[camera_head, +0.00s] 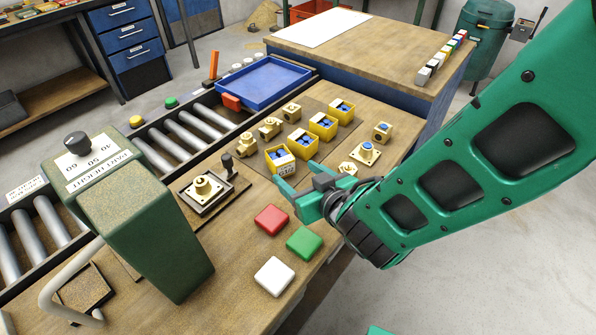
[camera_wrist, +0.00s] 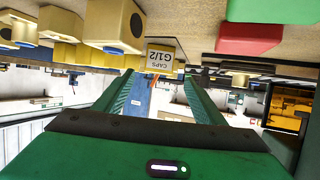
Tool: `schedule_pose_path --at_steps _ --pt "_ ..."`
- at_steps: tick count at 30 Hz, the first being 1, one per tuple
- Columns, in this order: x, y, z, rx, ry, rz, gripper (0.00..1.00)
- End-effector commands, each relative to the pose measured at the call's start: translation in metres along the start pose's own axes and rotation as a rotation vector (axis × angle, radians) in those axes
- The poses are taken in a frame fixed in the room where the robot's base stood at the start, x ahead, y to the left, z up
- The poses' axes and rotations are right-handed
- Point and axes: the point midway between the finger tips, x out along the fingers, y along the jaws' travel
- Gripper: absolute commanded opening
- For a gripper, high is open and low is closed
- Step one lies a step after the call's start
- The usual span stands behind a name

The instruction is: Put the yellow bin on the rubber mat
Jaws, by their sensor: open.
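Several yellow bins with blue caps stand in a slanting row on the wooden bench. The nearest yellow bin (camera_head: 280,159) has a white label; in the wrist view its label (camera_wrist: 160,56) reads CAPS G1/2, upside down. Farther bins (camera_head: 303,143) (camera_head: 323,126) (camera_head: 342,107) stand behind it. A dark flat patch, seemingly the rubber mat (camera_head: 345,129), lies under or beside the farther bins, partly hidden by them. My gripper (camera_head: 293,175) is open and empty, its fingers pointing at the nearest bin. In the wrist view the bin shows beyond and between the fingertips (camera_wrist: 160,80); contact is unclear.
Brass fittings (camera_head: 270,128) stand left of the bins, and a flanged fitting (camera_head: 369,152) stands to the right. Red (camera_head: 272,219), green (camera_head: 304,242) and white (camera_head: 274,276) blocks lie in front. A blue tray (camera_head: 262,82) is behind; a green machine (camera_head: 145,215) stands left.

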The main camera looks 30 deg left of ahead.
Motion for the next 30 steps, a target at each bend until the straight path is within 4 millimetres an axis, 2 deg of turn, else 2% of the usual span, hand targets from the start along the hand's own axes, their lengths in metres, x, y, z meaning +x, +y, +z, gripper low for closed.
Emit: schedule_pose_path --at_steps 11,14,17,20,21,24,26,27,29,30 --pt "-0.007 0.006 0.0 0.002 -0.001 0.007 0.64" --pt "-0.01 0.025 -0.002 0.012 -0.015 0.042 0.64" --pt "-0.018 0.073 -0.003 0.039 -0.061 0.132 0.64" --pt "-0.041 0.142 0.0 0.089 -0.138 0.263 0.64" --pt "-0.055 0.171 0.003 0.114 -0.175 0.319 0.64" --pt "-0.096 0.235 0.014 0.186 -0.269 0.447 0.64" --pt "-0.125 0.268 0.023 0.233 -0.326 0.517 0.64" --pt "-0.146 0.288 0.029 0.269 -0.363 0.561 0.64" --pt "-0.179 0.314 0.039 0.324 -0.419 0.623 0.64" --pt "-0.202 0.328 0.046 0.365 -0.455 0.661 0.64"
